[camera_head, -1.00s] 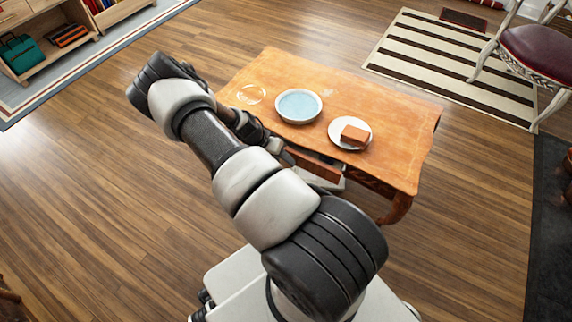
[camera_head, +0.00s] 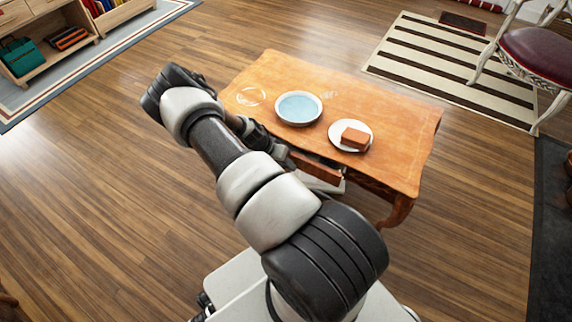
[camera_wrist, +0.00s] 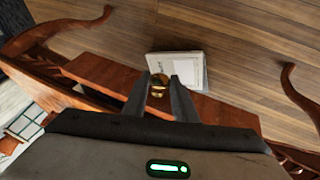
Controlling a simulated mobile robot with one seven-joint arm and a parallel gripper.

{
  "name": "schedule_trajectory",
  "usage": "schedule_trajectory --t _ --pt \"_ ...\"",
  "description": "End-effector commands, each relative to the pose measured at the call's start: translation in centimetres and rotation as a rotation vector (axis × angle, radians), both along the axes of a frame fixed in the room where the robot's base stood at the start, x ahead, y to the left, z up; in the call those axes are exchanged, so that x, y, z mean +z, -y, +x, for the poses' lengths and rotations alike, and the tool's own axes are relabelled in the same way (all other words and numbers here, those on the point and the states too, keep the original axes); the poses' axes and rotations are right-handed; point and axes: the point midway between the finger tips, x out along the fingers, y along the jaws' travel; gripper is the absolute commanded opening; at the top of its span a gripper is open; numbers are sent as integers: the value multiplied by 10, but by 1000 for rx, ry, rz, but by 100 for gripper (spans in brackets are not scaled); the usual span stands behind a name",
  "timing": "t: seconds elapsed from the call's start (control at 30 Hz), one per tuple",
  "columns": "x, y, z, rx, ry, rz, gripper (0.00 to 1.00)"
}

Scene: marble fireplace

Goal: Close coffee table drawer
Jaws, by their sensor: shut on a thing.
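The wooden coffee table (camera_head: 385,125) stands in the middle of the head view. Its drawer (camera_head: 322,172) sticks out from the near side, partly open, partly covered by my arm. In the wrist view the reddish-brown drawer front (camera_wrist: 105,72) runs slantwise across the picture. A small gold knob (camera_wrist: 158,85) on it sits between the two fingers of my gripper (camera_wrist: 172,84), which is shut on it. In the head view my gripper is at the drawer's left part, and its fingertips are hidden.
On the tabletop are a blue-white bowl (camera_head: 298,108), a white plate (camera_head: 363,143) with a brown block (camera_head: 355,137) and a clear glass item (camera_head: 251,96). A pale flat thing (camera_wrist: 181,68) shows beyond the drawer front. The floor at left is clear.

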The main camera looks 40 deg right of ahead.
Motion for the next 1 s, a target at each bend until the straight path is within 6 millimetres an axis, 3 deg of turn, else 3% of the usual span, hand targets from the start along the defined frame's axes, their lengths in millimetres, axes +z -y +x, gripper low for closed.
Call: schedule_trajectory --t 0.3,0.63,0.67,0.73,1.0 --pt "0 40 17 -3 3 -1 0" --pt "1 46 20 2 5 -4 0" --pt "1 46 20 2 5 -4 30" --pt "1 45 20 3 4 -3 42" --pt "0 44 19 1 2 -1 44"
